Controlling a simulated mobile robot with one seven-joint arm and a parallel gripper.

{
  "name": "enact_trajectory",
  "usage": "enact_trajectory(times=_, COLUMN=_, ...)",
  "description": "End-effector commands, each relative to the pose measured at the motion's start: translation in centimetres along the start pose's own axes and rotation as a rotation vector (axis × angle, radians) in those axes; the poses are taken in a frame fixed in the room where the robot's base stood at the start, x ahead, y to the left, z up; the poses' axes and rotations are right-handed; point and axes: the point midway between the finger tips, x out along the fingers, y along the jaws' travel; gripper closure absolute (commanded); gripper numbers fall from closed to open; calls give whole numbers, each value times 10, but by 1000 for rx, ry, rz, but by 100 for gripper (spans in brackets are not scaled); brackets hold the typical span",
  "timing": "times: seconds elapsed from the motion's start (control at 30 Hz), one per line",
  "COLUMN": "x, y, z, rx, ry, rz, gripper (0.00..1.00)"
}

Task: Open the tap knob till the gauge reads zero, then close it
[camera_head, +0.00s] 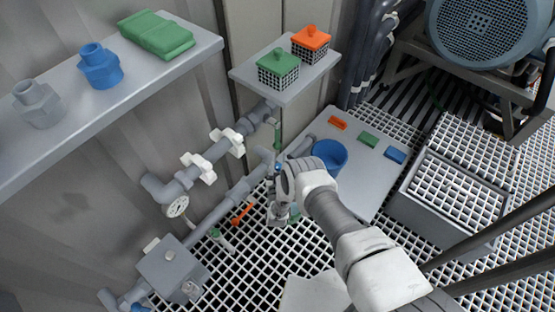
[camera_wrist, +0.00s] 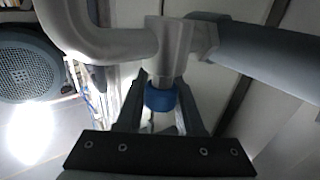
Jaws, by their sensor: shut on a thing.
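The tap's blue knob (camera_wrist: 160,97) sits at the end of a short pale stem on a grey pipe in the wrist view. My gripper (camera_wrist: 162,108) has a finger on each side of the knob and is shut on it. In the head view my gripper (camera_head: 277,175) is at the pipework near the middle, and a small blue spot of the knob (camera_head: 279,167) shows there. The round white gauge (camera_head: 177,206) is on the pipe at the left. Its dial is too small to read. How far the knob is turned cannot be told.
A shelf (camera_head: 205,48) at upper left holds a grey fitting, a blue fitting and a green block. A smaller shelf (camera_head: 300,85) holds green and orange caged pieces. A blue bucket (camera_head: 330,155) stands right of my gripper. A grated box (camera_head: 450,195) is farther right.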

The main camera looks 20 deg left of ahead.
Motion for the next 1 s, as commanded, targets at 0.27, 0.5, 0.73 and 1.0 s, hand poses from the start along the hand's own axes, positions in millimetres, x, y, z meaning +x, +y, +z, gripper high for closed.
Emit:
enact_trajectory(times=0.27, x=1, y=2, z=-1, rx=1, ry=3, rz=65, gripper=100)
enact_trajectory(times=0.5, x=1, y=2, z=-1, rx=1, ry=3, rz=72, gripper=100)
enact_trajectory(times=0.73, x=1, y=2, z=-1, rx=1, ry=4, rz=71, gripper=54)
enact_trajectory(times=1.0, x=1, y=2, z=-1, rx=0, ry=2, rz=71, gripper=33)
